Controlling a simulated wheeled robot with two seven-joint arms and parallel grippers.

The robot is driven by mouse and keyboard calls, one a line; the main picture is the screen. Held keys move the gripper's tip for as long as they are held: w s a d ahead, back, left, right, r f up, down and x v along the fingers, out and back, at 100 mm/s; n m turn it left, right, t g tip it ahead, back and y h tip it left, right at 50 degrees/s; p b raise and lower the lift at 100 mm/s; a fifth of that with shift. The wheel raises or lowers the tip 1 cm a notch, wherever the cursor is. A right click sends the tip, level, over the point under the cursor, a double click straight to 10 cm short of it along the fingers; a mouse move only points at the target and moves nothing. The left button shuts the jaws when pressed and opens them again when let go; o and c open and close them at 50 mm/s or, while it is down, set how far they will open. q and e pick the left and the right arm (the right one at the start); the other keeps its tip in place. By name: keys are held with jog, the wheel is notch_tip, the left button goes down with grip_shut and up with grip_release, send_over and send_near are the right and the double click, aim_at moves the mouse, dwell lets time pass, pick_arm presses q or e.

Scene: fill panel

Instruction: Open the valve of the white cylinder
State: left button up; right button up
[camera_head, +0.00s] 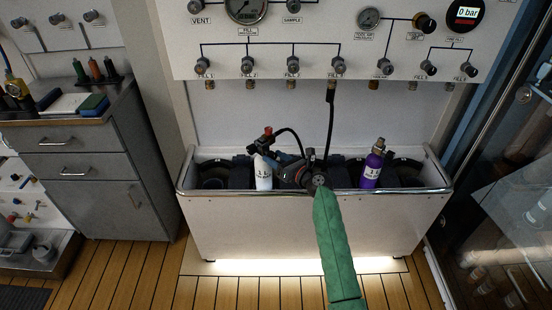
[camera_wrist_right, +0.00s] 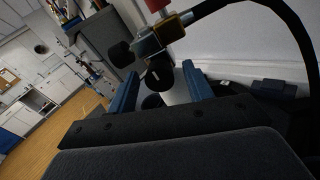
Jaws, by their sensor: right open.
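The white cylinder (camera_head: 263,174) stands upright in the left part of the trough; its white body also shows in the right wrist view (camera_wrist_right: 178,88). My right gripper (camera_head: 276,159) is right of the cylinder at valve height. Its blue fingers (camera_wrist_right: 160,72) are open, with the knob and cylinder neck seen between them; contact cannot be told. My left gripper is not in view.
A purple cylinder (camera_head: 373,167) stands to the right in the same trough (camera_head: 310,226). A black hose (camera_head: 331,115) hangs from the fill panel (camera_head: 330,40) above. A grey cabinet (camera_head: 75,170) stands left, a glass-fronted case (camera_head: 505,210) right.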

jog(key=c, duration=1)
jog(key=shift+o, duration=0.2)
